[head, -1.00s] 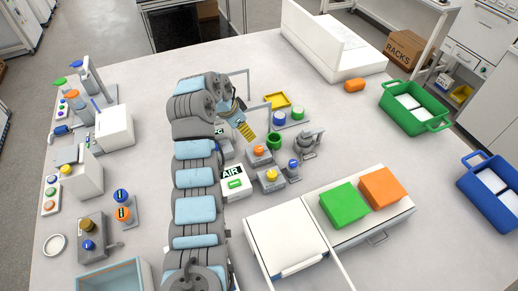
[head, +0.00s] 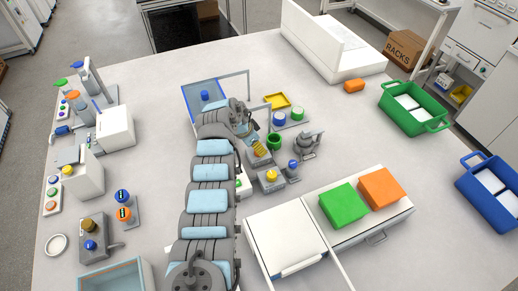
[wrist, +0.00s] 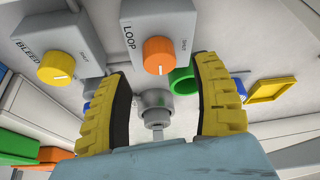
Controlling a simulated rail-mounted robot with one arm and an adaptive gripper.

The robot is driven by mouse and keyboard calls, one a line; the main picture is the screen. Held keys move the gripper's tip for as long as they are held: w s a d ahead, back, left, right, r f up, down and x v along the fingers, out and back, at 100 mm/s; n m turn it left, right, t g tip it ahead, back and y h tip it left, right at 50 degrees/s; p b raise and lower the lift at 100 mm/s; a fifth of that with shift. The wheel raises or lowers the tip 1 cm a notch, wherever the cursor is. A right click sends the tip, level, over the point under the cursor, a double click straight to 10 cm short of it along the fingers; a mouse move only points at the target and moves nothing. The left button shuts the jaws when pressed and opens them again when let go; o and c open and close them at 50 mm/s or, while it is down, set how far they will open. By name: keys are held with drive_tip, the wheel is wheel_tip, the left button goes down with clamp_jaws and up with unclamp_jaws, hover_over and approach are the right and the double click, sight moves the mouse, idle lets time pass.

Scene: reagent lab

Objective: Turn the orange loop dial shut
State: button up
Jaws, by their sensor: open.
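The orange loop dial (wrist: 159,54) sits on a grey box (wrist: 140,22) lettered LOOP in the wrist view. Its white mark points toward the bottom of the picture, and small SHUT lettering is to its right. My gripper (wrist: 163,85) is open, with one yellow ribbed finger on each side of the picture and the dial beyond the gap between them. The fingers look apart from the dial. In the head view my gripper (head: 259,149) is over the loop box (head: 261,162), and its fingers hide the dial.
A yellow dial lettered BLEED (wrist: 55,66) is close on the left in the wrist view; it also shows in the head view (head: 271,175). A green cup (head: 274,139), a grey fitting (head: 306,144) and a small blue-topped part (head: 293,165) stand close by.

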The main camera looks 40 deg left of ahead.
drive_tip(key=shift+b+x, duration=0.6)
drive_tip(key=shift+x, duration=1.05)
drive_tip(key=shift+f, duration=0.1)
clamp_jaws()
